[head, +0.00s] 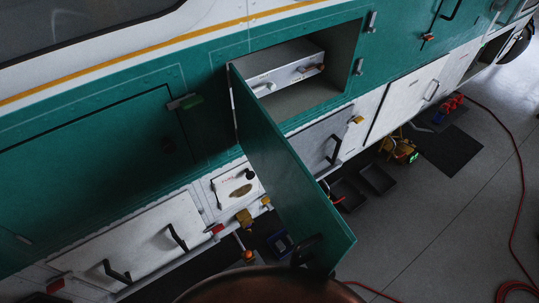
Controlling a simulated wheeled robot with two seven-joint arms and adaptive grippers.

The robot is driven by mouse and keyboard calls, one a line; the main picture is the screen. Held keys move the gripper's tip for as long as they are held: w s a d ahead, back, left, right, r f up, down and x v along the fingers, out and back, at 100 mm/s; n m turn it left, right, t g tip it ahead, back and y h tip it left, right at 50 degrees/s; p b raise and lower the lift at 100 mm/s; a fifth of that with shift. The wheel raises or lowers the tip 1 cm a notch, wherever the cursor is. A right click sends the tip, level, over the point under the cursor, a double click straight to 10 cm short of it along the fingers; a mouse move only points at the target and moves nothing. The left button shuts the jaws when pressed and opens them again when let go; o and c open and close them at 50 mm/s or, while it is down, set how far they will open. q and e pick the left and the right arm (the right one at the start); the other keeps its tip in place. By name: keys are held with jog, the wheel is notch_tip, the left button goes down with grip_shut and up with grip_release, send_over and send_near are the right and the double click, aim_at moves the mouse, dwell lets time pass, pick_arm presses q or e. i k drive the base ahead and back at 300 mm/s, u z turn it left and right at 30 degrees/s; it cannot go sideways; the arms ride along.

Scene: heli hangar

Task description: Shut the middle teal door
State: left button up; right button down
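The middle teal door (285,170) stands wide open, swung out from the helicopter's side toward me. Its hinge edge is at the left side of an open compartment (300,95). A dark handle (306,248) sits near the door's outer lower end. A grey-white box or drawer (287,72) with a small handle is inside the compartment. Neither of my grippers shows in the head view.
A brown rounded surface fills the bottom middle, close to the door's outer end. White lower panels (408,95) with black handles run below the teal band. Black trays (377,178), a yellow tool (398,149) and a dark mat (451,149) lie on the floor. A red hose (519,175) crosses the clear floor at right.

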aim_at(319, 234)
jog(key=u, duration=0.15)
jog(key=k, duration=0.95)
jog(key=u, duration=0.2)
